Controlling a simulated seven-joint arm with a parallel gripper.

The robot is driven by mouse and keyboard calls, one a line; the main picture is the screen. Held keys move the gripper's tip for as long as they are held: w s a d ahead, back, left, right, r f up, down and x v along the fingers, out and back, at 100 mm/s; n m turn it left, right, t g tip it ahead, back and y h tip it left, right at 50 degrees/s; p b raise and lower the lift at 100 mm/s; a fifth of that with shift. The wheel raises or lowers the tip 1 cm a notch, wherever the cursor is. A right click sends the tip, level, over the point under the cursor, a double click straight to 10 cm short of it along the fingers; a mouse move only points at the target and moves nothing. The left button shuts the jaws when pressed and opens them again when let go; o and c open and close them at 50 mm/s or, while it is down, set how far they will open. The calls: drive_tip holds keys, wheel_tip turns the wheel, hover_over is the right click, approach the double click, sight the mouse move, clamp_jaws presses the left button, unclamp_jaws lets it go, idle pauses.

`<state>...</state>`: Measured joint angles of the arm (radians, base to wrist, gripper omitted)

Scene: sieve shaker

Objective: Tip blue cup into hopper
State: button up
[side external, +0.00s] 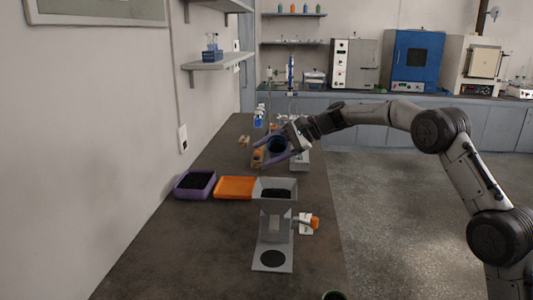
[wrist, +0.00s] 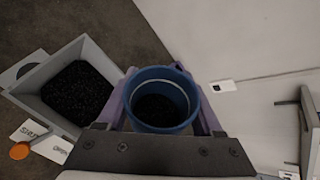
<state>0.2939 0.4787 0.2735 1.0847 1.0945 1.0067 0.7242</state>
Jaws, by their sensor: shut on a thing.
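The blue cup (side external: 277,146) is held in the air between the purple fingers of my gripper (side external: 275,150), beyond the hopper and above the bench. In the wrist view the blue cup (wrist: 160,124) looks upright or nearly so, with dark grains inside. The purple fingers of my gripper (wrist: 160,95) are shut on its two sides. The grey hopper (side external: 275,205) stands on the bench, nearer the side camera than the cup. In the wrist view the hopper (wrist: 98,62) is left of the cup, with dark grains in it.
A purple tray of dark grains (side external: 178,192) and an orange tray (side external: 234,187) lie left of the hopper. An orange knob (side external: 315,222) is at its right, by SHUT and OPEN labels (wrist: 29,131). Bottles and small items stand farther back. A wall bounds the bench's left.

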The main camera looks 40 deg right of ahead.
drive_tip(key=shift+s+a+r+m+g+y, duration=0.1)
drive_tip(key=shift+m+g+y, duration=0.45)
drive_tip(key=shift+m, duration=0.25)
drive_tip(key=m, duration=0.1)
drive_tip(key=g+y, duration=0.1)
drive_tip(key=m+y, duration=0.1)
drive_tip(key=shift+s+a+r+m+g, duration=0.25)
drive_tip(key=shift+s+a+m+g, duration=0.05)
drive_tip(key=shift+s+a+g, duration=0.05)
drive_tip(key=shift+s+a+r+m+y, duration=0.15)
drive_tip(key=shift+r+m+y, duration=0.35)
drive_tip(key=shift+r+y, duration=0.15)
drive_tip(key=shift+s+f, duration=0.1)
